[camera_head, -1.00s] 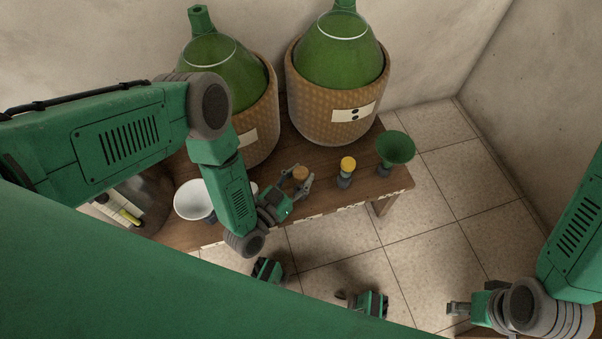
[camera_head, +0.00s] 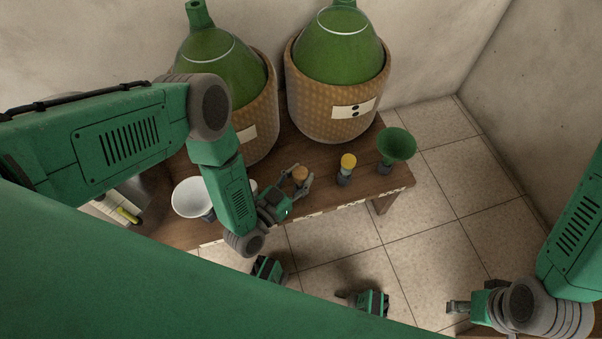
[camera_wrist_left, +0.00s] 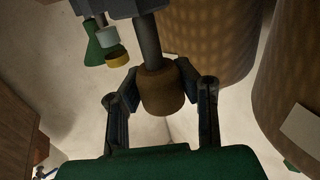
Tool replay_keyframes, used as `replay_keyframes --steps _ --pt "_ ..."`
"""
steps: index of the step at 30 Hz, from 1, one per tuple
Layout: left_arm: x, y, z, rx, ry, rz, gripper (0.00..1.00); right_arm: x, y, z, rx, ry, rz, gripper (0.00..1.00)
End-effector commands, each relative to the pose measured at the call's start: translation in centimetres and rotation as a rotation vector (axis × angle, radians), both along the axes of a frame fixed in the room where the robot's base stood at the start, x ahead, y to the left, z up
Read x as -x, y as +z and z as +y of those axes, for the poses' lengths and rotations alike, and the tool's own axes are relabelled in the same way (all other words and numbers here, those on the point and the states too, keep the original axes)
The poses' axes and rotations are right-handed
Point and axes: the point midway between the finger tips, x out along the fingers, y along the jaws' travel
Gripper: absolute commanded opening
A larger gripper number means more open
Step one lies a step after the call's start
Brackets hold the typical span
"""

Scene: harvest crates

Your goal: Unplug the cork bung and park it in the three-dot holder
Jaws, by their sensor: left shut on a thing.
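The brown cork bung (camera_head: 300,174) is upright between the fingers of my left gripper (camera_head: 289,187), over the front part of the wooden bench. In the left wrist view, the fingers close on both sides of the cork bung (camera_wrist_left: 161,91), which meets the end of a grey post (camera_wrist_left: 148,42); whether it is seated there I cannot tell. A yellow bung (camera_head: 348,161) stands in a grey holder (camera_head: 344,178) to the right. Dot marks on the bench's front edge are too small to read. My right gripper (camera_head: 458,308) is at the lower right, away from the bench.
Two green demijohns in wicker baskets, left (camera_head: 262,112) and right (camera_head: 312,112), stand at the back; the right label shows two dots. A green funnel (camera_head: 397,145) stands at the bench's right end. A white bowl (camera_head: 188,196) is left of my left forearm.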

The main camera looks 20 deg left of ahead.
Motion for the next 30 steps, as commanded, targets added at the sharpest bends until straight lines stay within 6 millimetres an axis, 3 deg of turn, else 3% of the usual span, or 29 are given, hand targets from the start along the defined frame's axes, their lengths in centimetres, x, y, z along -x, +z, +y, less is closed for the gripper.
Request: replay_keyframes --steps 7,30 --pt "-0.01 0.95 -0.02 0.000 0.000 -0.001 0.00 -0.01 0.93 0.00 0.000 0.000 0.000 0.40" --pt "-0.03 0.87 -0.06 -0.001 -0.008 0.000 0.00 -0.01 0.97 0.00 0.000 0.000 0.000 0.40"
